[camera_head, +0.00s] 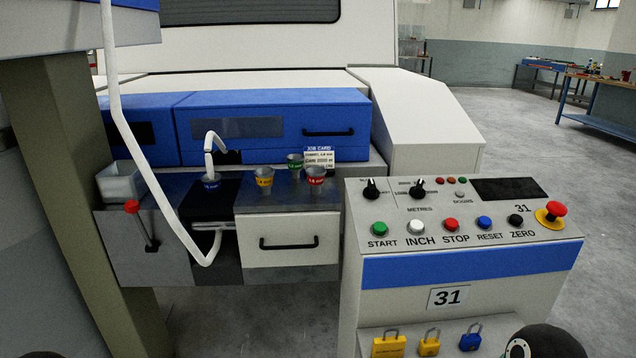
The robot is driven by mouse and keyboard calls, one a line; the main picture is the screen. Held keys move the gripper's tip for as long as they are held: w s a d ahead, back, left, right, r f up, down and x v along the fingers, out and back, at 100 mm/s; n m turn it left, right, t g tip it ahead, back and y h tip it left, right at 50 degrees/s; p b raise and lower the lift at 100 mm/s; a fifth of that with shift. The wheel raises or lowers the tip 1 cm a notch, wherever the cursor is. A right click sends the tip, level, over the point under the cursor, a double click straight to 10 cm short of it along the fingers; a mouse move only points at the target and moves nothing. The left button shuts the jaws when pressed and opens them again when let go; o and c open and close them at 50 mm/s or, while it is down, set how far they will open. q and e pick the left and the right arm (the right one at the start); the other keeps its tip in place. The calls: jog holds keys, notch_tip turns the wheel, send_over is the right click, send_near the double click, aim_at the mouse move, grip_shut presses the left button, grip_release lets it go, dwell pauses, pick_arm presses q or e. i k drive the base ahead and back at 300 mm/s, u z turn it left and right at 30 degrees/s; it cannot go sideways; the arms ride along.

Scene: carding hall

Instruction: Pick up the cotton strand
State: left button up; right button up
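The cotton strand (134,145) is a thick white rope. It hangs from the top left, slants down to the right in front of the machine, and loops at its low point below the dark block. Its end turns up to a small metal piece (212,226) under the blue cup. A short white length (208,150) arches from the blue machine front into the blue-banded cup (211,181). I cannot tell whether the two pieces are joined. Neither of my grippers shows; a dark rounded part of mine is at the bottom right edge.
Yellow (264,177), green (295,162) and red (315,177) cups stand on the ledge by a job card (319,155). A white bin (120,182) and red-knobbed lever (132,207) are left. The control panel (460,240) with buttons and padlocks stands right. Open floor lies beyond.

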aim_at(208, 157)
jog(key=z, duration=0.05)
jog(key=k, duration=0.45)
jog(key=u, duration=0.9)
jog(key=i, duration=1.15)
jog(key=u, duration=0.2)
